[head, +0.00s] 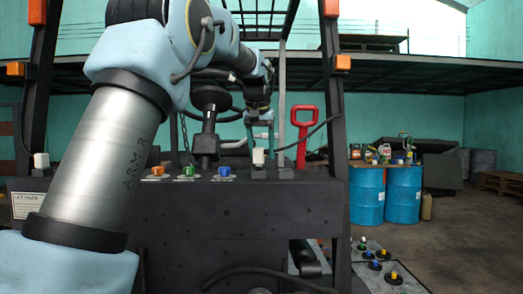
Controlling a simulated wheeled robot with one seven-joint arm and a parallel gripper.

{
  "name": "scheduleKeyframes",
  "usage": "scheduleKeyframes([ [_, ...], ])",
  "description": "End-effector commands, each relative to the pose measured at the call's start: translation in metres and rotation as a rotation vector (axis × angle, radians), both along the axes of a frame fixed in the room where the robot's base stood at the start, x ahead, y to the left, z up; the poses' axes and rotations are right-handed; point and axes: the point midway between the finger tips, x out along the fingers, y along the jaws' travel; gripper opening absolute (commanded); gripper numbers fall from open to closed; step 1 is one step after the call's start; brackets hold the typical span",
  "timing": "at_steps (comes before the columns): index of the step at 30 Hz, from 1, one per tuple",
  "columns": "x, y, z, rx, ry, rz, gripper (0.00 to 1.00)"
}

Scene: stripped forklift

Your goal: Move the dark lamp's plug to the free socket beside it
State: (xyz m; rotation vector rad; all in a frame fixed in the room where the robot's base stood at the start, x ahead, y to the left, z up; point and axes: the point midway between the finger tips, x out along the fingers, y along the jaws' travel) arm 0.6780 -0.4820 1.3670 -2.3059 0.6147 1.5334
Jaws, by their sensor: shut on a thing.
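A white plug (258,156) is at the dashboard's right end, at a dark socket block (258,173). I cannot tell whether it is fully seated. A second dark socket block (286,172) stands just right of it with no plug visible in it. A black cable runs from the right post down to the plug area. My gripper (260,146) points down from above, its teal fingers shut on the white plug. Orange lamps sit on the posts, at the right (342,62) and the left (15,68); which is dark is unclear.
A red handle (303,135) rises just behind the right socket. A black steering column (208,140) and orange, green and blue knobs (189,170) stand to the left. Another white plug (41,160) is at the far left. The right post (335,100) is close by.

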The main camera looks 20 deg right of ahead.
Motion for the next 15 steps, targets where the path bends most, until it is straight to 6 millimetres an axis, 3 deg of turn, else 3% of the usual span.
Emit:
scheduleKeyframes([
  [15,-0.0001,0.0,-0.0042,0.0,0.0,0.0,0.0],
])
